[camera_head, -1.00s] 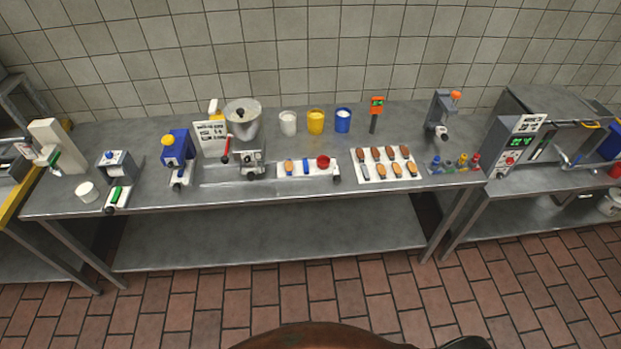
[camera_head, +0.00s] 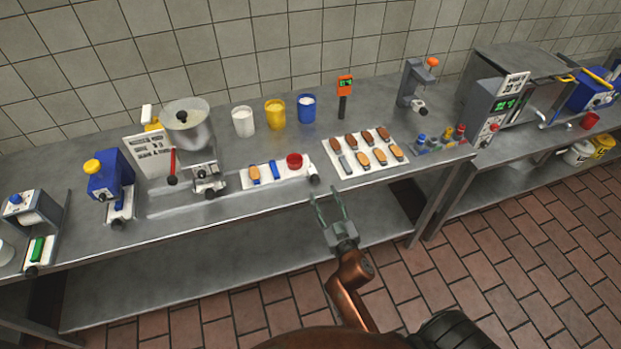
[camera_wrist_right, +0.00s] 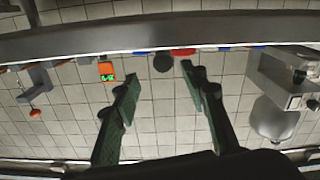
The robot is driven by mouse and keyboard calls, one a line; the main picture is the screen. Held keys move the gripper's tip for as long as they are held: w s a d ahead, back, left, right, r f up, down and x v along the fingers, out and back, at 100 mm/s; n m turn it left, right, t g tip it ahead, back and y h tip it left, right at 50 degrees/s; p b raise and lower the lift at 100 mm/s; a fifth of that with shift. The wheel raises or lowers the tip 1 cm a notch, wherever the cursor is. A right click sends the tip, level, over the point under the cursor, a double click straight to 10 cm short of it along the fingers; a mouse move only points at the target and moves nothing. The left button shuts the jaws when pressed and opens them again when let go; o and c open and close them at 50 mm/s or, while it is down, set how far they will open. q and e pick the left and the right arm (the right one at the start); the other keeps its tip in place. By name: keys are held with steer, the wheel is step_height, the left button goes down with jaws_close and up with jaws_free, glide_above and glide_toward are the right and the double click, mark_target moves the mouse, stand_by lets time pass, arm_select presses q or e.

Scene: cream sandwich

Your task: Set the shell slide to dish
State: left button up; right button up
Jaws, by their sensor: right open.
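A white slide strip (camera_head: 283,182), which may be the shell slide, lies on the table's front part. It bears a tan shell-like piece (camera_head: 255,174), a blue piece (camera_head: 277,169), a red round cup (camera_head: 294,161) and a dark knob (camera_head: 314,180) at its right end. I cannot tell which mark is the dish setting. My right gripper (camera_head: 327,198) is open and empty, in front of the table edge and just below the knob, apart from it. In the right wrist view the open fingers (camera_wrist_right: 160,75) have nothing between them. My left gripper is out of view.
A white board (camera_head: 333,158) with several brown pieces lies to the right. A crank machine (camera_head: 207,180) with a steel bowl (camera_head: 188,125) stands left, beside a blue dispenser (camera_head: 108,176). White, yellow and blue cups stand behind. The floor in front is clear.

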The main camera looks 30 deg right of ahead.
mark_target(316, 183)
steer(key=x, duration=0.8)
steer(key=shift+w+a+f+b, duration=0.15)
steer(key=shift+a+b, duration=0.1)
steer(key=shift+b, duration=0.05)
steer(key=shift+c, duration=0.7)
jaws_close()
